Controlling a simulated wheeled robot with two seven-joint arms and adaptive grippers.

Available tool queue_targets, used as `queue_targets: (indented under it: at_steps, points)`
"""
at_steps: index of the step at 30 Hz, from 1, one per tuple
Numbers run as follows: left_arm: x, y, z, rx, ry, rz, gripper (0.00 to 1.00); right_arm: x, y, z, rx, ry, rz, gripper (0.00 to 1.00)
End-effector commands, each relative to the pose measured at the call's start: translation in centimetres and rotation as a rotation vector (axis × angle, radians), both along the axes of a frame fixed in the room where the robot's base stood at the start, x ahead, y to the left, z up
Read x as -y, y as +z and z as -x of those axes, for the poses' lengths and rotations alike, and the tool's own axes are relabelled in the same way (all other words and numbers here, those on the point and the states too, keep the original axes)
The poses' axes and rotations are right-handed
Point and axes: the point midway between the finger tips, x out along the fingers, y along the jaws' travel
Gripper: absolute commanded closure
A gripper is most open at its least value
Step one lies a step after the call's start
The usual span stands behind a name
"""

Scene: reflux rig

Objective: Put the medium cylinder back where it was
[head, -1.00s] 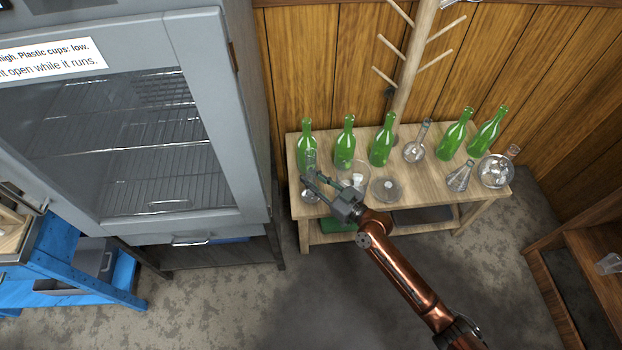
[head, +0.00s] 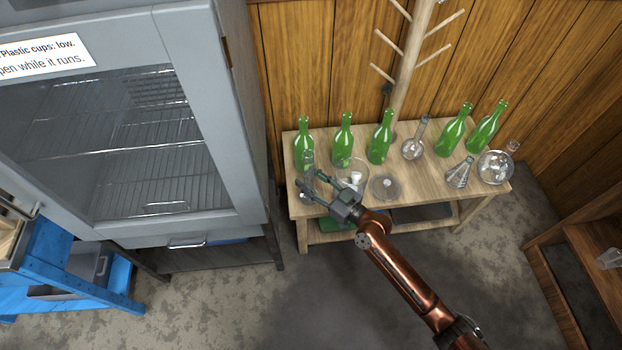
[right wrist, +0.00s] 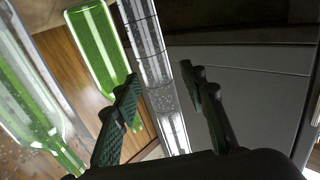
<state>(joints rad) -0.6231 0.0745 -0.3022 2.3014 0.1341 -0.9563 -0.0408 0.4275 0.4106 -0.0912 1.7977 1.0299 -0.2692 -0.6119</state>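A clear glass graduated cylinder (head: 308,160) stands about upright at the left end of the wooden table (head: 439,193), just in front of the leftmost green bottle. My right gripper (head: 309,180) reaches in from the right with its fingers spread on either side of the cylinder. In the right wrist view the cylinder (right wrist: 160,75) shows between the two open fingers, close to the left fingertip. A narrow gap shows at the right fingertip. The cylinder's foot is partly hidden by the fingers in the head view. My left gripper is not in view.
Several green bottles (head: 343,145) line the back of the table. A peg rack (head: 411,70) rises behind. A grey cabinet (head: 235,120) stands close at left.

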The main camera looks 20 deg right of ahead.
Motion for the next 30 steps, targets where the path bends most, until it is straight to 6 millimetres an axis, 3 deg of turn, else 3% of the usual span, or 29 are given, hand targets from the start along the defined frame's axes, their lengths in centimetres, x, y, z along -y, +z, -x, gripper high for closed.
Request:
queue_targets:
  at_steps: [8, 21, 30]
  points:
    - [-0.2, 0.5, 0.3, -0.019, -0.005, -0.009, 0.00, 0.4, 0.3, 0.7, 0.000, -0.001, 0.002, 0.61]
    - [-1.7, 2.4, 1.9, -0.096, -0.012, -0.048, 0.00, 4.2, 0.3, 8.6, -0.001, 0.002, 0.004, 0.61]
    - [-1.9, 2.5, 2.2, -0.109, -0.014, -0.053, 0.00, 5.3, 0.2, 10.8, -0.001, 0.000, 0.000, 0.61]
